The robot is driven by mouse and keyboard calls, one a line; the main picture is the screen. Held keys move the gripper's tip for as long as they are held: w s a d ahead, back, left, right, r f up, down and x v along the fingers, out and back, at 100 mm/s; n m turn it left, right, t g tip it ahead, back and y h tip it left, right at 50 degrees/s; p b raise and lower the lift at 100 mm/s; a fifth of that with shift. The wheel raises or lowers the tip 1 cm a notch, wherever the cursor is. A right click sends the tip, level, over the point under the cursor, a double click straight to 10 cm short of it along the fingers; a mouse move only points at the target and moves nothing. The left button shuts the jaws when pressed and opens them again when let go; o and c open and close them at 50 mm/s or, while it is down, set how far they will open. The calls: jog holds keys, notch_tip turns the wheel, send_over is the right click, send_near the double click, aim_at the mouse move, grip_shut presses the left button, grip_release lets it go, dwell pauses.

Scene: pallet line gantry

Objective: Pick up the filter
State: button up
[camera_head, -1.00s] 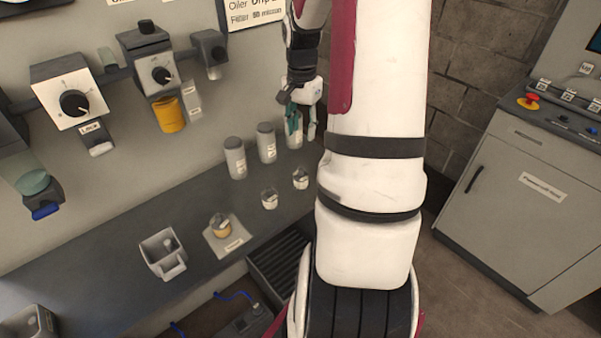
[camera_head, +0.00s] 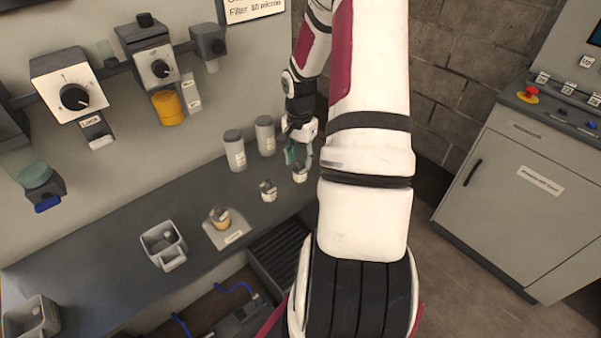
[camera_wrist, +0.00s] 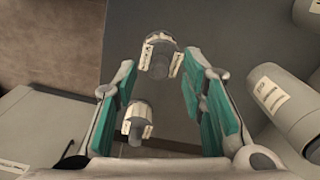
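Two small pale cylindrical pieces with white labels, which look like filters, stand on the grey bench. The right one (camera_head: 300,174) is just below my gripper (camera_head: 300,158); the left one (camera_head: 268,191) stands apart from it. In the wrist view, my gripper (camera_wrist: 162,72) is open, with teal pads and nothing held. The nearer labelled piece (camera_wrist: 138,120) shows between the fingers, closer to the left one. The farther labelled piece (camera_wrist: 161,60) shows near the fingertips. The label text is too small to read.
Grey-lidded bottles (camera_head: 234,152) stand behind the pieces, close to my gripper; one is near the right finger in the wrist view (camera_wrist: 282,103). A yellowish piece (camera_head: 219,216) sits on a pale plate (camera_head: 234,238). A grey bin (camera_head: 160,251) stands farther left.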

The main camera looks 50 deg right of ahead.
jog(key=shift+f, duration=0.45)
grip_shut()
jog(key=shift+r, duration=0.1)
